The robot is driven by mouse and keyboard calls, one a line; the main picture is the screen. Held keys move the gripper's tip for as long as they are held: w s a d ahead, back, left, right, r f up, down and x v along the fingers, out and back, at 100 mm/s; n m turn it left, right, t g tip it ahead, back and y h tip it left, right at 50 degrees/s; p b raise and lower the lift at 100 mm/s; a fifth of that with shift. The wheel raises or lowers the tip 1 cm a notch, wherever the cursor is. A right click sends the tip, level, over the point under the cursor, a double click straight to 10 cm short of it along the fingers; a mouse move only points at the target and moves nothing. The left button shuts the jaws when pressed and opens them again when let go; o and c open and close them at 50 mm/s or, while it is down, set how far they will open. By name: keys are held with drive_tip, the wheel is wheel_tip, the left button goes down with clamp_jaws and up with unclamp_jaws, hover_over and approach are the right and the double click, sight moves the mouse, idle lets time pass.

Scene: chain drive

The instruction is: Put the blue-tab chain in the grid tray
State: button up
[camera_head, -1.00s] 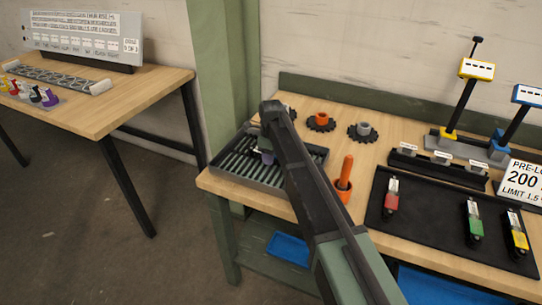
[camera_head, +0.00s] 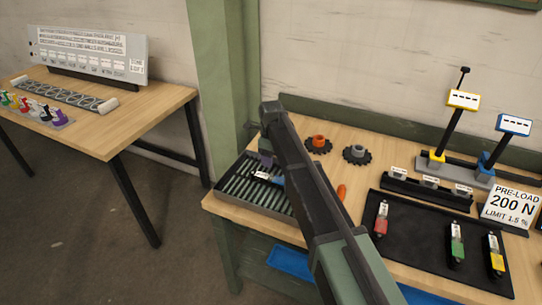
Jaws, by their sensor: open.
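The grid tray (camera_head: 240,190) is a dark, slatted tray at the left end of the green-framed bench. A small piece with a blue end (camera_head: 277,180) and a white tag (camera_head: 260,175) lies on its slats; it looks like the blue-tab chain, partly hidden by my arm. My gripper (camera_head: 265,162) is open just above the tray's back part, close over the tagged piece. My arm hides the tray's right side.
Red (camera_head: 381,218), green (camera_head: 456,243) and yellow (camera_head: 495,254) tabbed pieces lie on a black mat (camera_head: 420,235). Sprockets (camera_head: 357,154) and an orange handle (camera_head: 341,191) are right of my arm. Yellow and blue signed stands are at the back right.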

drive_tip(key=shift+r, duration=0.45)
drive_tip(key=s+d+n, duration=1)
drive_tip(key=s+n, duration=0.1)
drive_tip(key=s, duration=0.3)
drive_tip(key=s+d+n, duration=1.1)
drive_tip(key=s, duration=0.4)
